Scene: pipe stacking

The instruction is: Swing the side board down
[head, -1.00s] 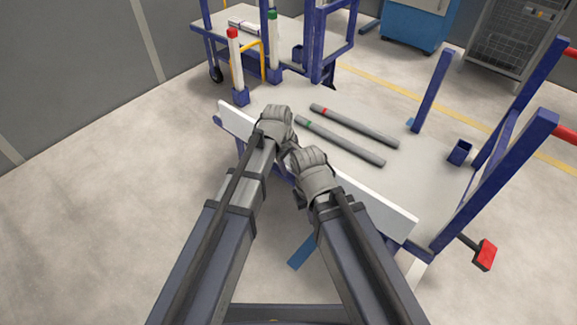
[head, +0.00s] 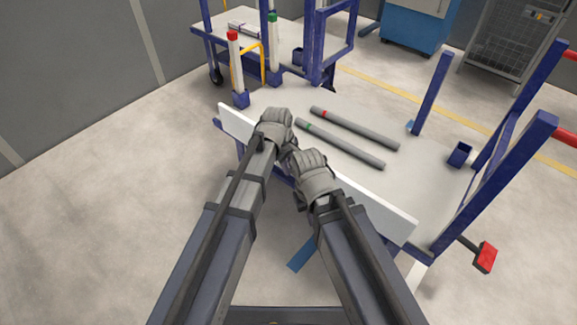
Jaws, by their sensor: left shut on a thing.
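The white side board (head: 375,209) runs along the near edge of the cart's grey deck (head: 300,92), standing up at that edge. My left gripper (head: 276,128) is at the board's left-middle part and is shut on it. My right gripper (head: 314,173) is beside it, to the right, close against the board. Its fingertips are hidden by its own body, so I cannot tell its opening. The two grippers cover the board's middle.
Two grey pipes, one red-banded (head: 355,128) and one green-banded (head: 340,144), lie on the deck behind the board. Blue posts (head: 430,92) stand at the right. Upright white pipes with a red cap (head: 235,62) and green cap (head: 273,45) stand at the far left.

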